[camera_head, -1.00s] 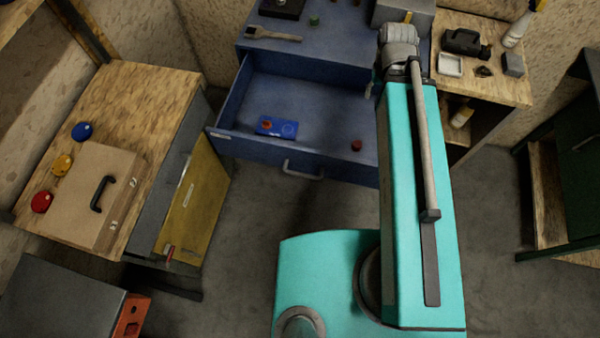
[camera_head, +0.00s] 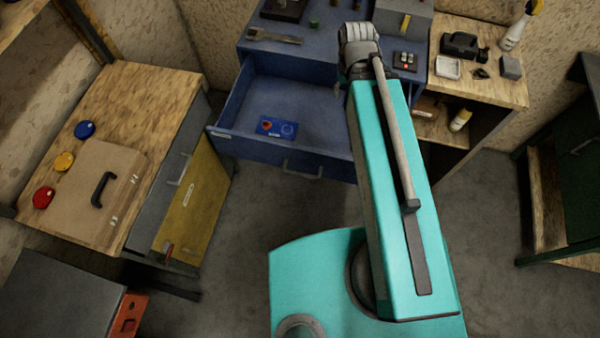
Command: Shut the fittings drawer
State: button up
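A blue drawer (camera_head: 262,154) stands pulled out from the blue cabinet (camera_head: 312,52). It has a grey bar handle (camera_head: 303,172) and a small label at the left of its front; I cannot read it. A blue card (camera_head: 277,127) with a red spot lies inside. My teal arm crosses in front of the drawer's right end and hides that part. My arm's grey joint shows over the cabinet top. My gripper does not show; my own arm appears to hide it.
A wooden shelf unit (camera_head: 478,85) stands right of the cabinet. Grey floor before the drawer is open.

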aim_at(301, 92)
jog(key=k, duration=1.85)
jog(key=z, duration=0.5)
jog(key=i, duration=1)
